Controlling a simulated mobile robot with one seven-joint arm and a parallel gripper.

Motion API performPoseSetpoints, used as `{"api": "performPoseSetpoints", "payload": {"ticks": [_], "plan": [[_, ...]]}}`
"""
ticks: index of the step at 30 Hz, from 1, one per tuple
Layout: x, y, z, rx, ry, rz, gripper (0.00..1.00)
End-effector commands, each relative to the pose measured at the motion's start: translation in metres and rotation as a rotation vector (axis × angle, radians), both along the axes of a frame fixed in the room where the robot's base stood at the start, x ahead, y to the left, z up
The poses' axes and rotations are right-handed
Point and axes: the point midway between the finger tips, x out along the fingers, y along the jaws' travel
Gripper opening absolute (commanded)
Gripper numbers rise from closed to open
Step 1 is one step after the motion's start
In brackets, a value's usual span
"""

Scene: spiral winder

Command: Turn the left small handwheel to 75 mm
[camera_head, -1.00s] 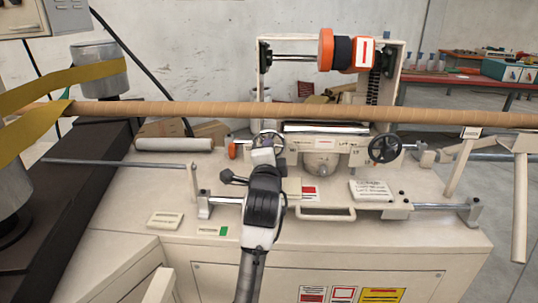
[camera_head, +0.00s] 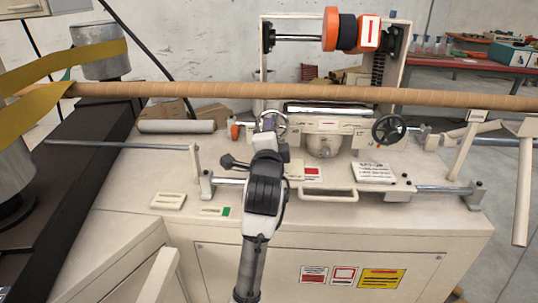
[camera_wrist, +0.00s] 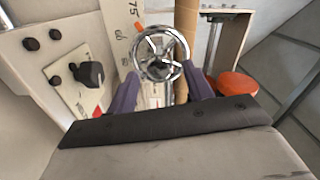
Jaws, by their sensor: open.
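The left small handwheel (camera_wrist: 160,53) is a chrome spoked wheel in the wrist view. My gripper (camera_wrist: 161,76) is open, with one purple finger at each side of the wheel's lower rim. I cannot tell whether either finger touches it. In the head view the handwheel (camera_head: 272,122) is partly hidden behind my gripper (camera_head: 268,133). A pale scale strip (camera_wrist: 118,32) with the numbers 75 and 60 shows beside the wheel, near a small orange mark (camera_wrist: 140,28). The exact reading is unclear.
A black handwheel (camera_head: 389,129) sits to the right on the machine. An orange roller (camera_head: 331,29) stands above. A black knob (camera_wrist: 91,73) on a plate is left of the gripper in the wrist view.

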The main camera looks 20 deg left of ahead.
Motion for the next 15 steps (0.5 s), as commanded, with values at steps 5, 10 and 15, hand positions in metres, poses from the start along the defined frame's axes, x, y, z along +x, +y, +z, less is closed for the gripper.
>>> {"api": "performPoseSetpoints", "payload": {"ticks": [5,10,15], "plan": [[-0.041,-0.012,-0.003,0.0,-0.004,0.0,0.51],[-0.082,-0.023,-0.002,0.001,-0.004,0.002,0.51],[-0.096,-0.027,-0.005,0.005,-0.004,0.0,0.51]]}}
